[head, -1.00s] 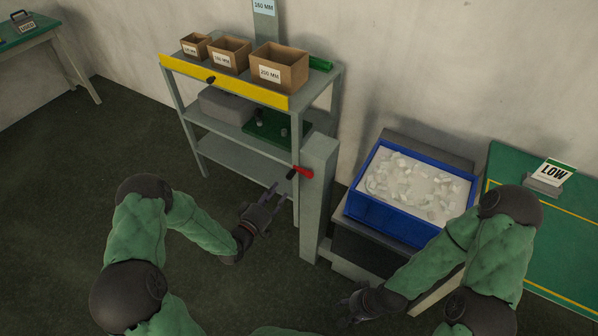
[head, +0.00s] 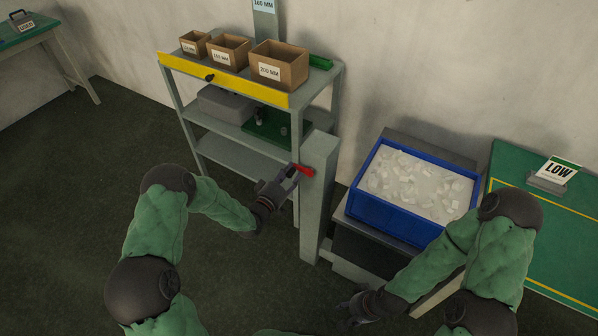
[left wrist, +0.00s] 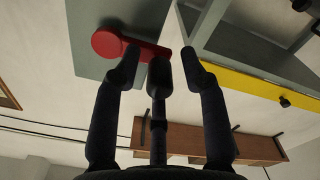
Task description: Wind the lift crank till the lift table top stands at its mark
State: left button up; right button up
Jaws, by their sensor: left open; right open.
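The red lift crank (head: 305,171) sits on the upper part of a grey post (head: 317,205). In the left wrist view the red crank (left wrist: 108,43) lies just past my fingertips, its round end up and left of them. My left gripper (head: 288,176) is open at the crank; I cannot tell whether it touches. Its fingers (left wrist: 160,68) show empty in the left wrist view. The lift table top (head: 341,212) is right of the post, under a blue bin (head: 398,226) of pale pieces. I cannot make out its mark. My right gripper (head: 352,308) is open, low and in front of the lift table.
A grey shelf rack (head: 235,158) stands left of the post, with a yellow front rail (head: 222,82) and several cardboard boxes (head: 279,66) on top. A green table (head: 535,235) with a LOW sign (head: 556,171) is at right.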

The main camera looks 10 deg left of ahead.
pick_arm(q)
grip_shut()
jog(key=f+b, duration=0.1)
jog(key=d+f+b, duration=0.1)
jog(key=f+b, duration=0.1)
jog(key=shift+s+f, duration=0.1)
jog(key=shift+s, duration=0.1)
dwell(0.4)
jog(key=shift+s+d+f+b, duration=0.25)
jog(key=shift+d+f+b, duration=0.2)
jog(key=shift+d, duration=0.2)
jog(key=shift+s+d+f+b, duration=0.2)
jog(key=shift+d+f+b, duration=0.15)
jog(key=shift+d+f, duration=0.25)
